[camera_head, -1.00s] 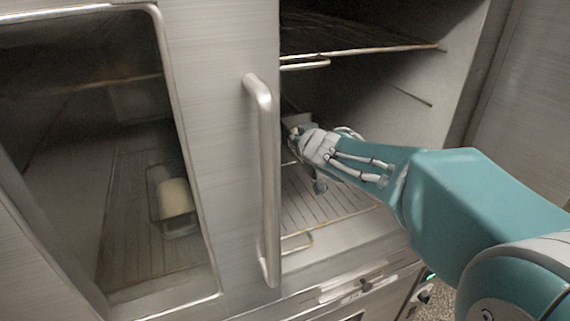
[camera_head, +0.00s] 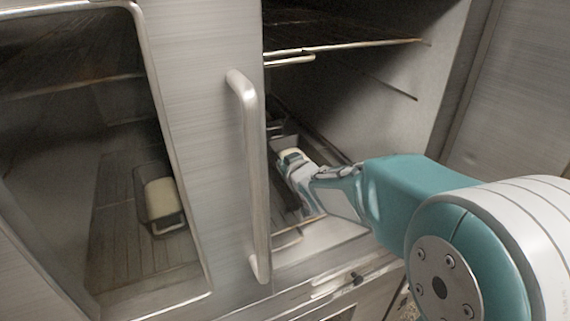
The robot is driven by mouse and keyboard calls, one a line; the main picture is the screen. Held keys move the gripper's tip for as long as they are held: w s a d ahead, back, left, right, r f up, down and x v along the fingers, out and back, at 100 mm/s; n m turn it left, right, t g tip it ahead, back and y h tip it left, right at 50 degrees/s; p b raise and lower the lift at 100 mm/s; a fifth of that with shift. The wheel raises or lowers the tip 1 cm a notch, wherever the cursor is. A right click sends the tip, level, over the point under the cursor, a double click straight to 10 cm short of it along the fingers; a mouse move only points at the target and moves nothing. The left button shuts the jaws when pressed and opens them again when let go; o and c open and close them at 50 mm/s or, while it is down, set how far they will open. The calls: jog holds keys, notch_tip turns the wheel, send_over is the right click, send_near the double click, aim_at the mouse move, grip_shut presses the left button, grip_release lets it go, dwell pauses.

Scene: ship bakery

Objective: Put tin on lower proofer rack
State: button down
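A dark tin with pale dough (camera_head: 162,198) shows through the door's glass, standing upright on the lower proofer rack (camera_head: 118,232). My gripper (camera_head: 289,155) reaches through the opening right of the door, low over the lower rack and below the upper rack (camera_head: 345,47). Its fingertips are partly hidden by the door edge and by shadow. A dark grey shape (camera_head: 283,124) lies just beyond the fingers; I cannot tell whether it is a second tin or whether the gripper touches it. The finger opening cannot be made out.
The metal door (camera_head: 205,130) with its upright bar handle (camera_head: 248,170) stands close left of my gripper. The proofer's right inner wall (camera_head: 400,110) is bare. The upper rack spans the opening above my arm.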

jog(key=c, duration=0.8)
grip_release()
jog(key=s+d+r+m+g+h, duration=0.1)
jog(key=s+d+r+h, duration=0.1)
jog(key=s+d, duration=0.45)
jog(key=s+d+r+m+h, duration=0.2)
jog(key=s+d+r, duration=0.15)
jog(key=s, duration=0.55)
jog(key=s+d+f+m+g, duration=0.1)
jog(key=s+f+g, duration=0.1)
jog(key=s, duration=0.6)
jog(key=s+d+f+m+g, duration=0.1)
jog(key=s+f+g, duration=0.2)
jog(key=s, duration=0.6)
jog(key=shift+s+d+g+h, duration=0.15)
jog(key=shift+d+g+h, duration=0.2)
jog(key=shift+g, duration=0.45)
